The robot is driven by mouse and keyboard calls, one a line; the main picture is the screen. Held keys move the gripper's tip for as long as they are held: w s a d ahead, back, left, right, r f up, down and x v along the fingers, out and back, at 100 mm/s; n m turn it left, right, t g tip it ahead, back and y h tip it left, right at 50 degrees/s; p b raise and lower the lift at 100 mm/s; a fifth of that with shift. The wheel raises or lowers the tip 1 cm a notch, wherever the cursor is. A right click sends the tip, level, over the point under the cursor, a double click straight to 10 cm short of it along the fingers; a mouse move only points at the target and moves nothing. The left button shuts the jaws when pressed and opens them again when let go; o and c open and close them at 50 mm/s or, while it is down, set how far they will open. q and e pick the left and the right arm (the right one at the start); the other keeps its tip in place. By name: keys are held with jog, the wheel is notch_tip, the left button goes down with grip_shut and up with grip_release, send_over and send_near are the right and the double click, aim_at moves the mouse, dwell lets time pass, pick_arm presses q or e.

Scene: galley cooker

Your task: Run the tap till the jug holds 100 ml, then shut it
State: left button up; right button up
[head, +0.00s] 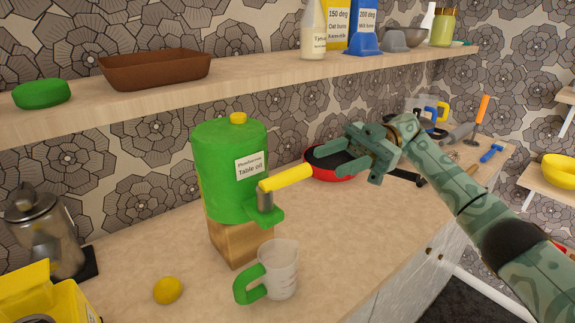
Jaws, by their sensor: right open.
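A green drum (229,190) labelled "Table oil" stands on a wooden block (240,243). Its tap (265,208) has a yellow lever (286,177) that points right. A clear measuring jug (281,266) with a green handle (250,285) stands upright on the worktop below the tap. I see no stream from the spout and cannot make out any liquid level in the jug. My right gripper (333,163) is open and empty, to the right of the lever's end and apart from it. My left gripper is not in view.
A red pan (325,174) lies behind my right gripper. A lemon (168,290) and a metal pot (42,232) are at left. A shelf (160,100) with a brown dish (154,70) runs above. The worktop right of the jug is clear.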

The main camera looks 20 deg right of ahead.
aim_at(271, 183)
jog(key=x, duration=1)
jog(key=shift+a+p, duration=0.25)
jog(key=shift+p, duration=0.15)
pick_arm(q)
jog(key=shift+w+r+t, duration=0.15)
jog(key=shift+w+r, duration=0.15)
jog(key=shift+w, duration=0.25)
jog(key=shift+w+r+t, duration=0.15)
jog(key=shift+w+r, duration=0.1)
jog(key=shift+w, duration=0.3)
pick_arm(e)
jog(key=shift+a, duration=0.1)
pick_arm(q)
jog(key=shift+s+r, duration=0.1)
pick_arm(e)
grip_shut()
